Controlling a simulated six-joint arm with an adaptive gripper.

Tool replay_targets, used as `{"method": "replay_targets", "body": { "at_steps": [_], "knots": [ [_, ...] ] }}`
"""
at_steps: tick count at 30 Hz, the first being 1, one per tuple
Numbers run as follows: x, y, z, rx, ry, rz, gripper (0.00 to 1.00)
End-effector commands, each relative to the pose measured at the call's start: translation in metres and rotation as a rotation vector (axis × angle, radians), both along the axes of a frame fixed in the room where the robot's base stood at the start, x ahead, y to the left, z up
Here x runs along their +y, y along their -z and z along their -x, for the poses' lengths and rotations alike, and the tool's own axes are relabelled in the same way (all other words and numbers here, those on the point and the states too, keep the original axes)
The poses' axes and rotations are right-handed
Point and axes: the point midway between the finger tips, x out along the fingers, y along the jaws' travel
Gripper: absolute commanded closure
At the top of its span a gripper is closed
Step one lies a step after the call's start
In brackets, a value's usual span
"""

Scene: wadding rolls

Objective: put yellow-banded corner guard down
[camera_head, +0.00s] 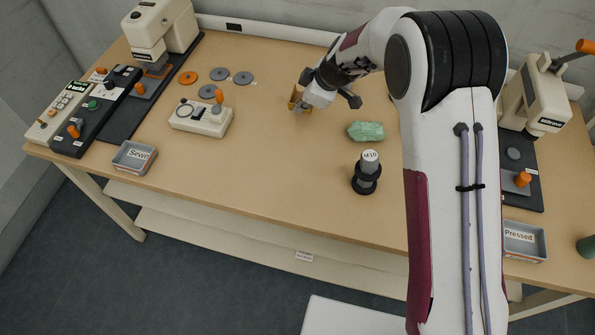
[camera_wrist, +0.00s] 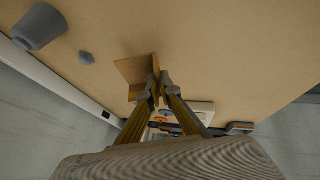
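The corner guard (camera_wrist: 137,68) is a brown, angled piece, seen ahead of the fingertips in the wrist view. In the head view it is a small yellow-brown shape (camera_head: 296,99) at the end of my arm, over the back middle of the table (camera_head: 255,150). My gripper (camera_wrist: 159,84) has its fingertips close together, with one wall of the guard between them. The gripper (camera_head: 302,102) partly covers the guard in the head view. I cannot tell whether the guard touches the table.
A green lumpy piece (camera_head: 366,131) and a dark spool marked M10 (camera_head: 367,172) stand right of the gripper. A white dial box (camera_head: 202,117) and several orange and grey discs (camera_head: 220,74) lie left. A "Sewn" tray (camera_head: 134,157) is at the front left. Table in front is clear.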

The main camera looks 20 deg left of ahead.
Motion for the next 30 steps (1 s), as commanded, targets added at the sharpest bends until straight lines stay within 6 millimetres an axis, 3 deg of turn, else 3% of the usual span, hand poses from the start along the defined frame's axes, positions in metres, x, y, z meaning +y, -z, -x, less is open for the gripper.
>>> {"method": "replay_targets", "body": {
  "at_steps": [6,14,21,30],
  "knots": [
    [0.005,-0.028,0.001,0.024,-0.008,-0.002,1.0],
    [0.003,-0.058,0.029,0.064,-0.021,0.0,1.0],
    [-0.004,-0.076,0.071,0.096,-0.034,0.0,1.0],
    [-0.018,-0.084,0.13,0.134,-0.043,0.002,1.0]
  ]
}}
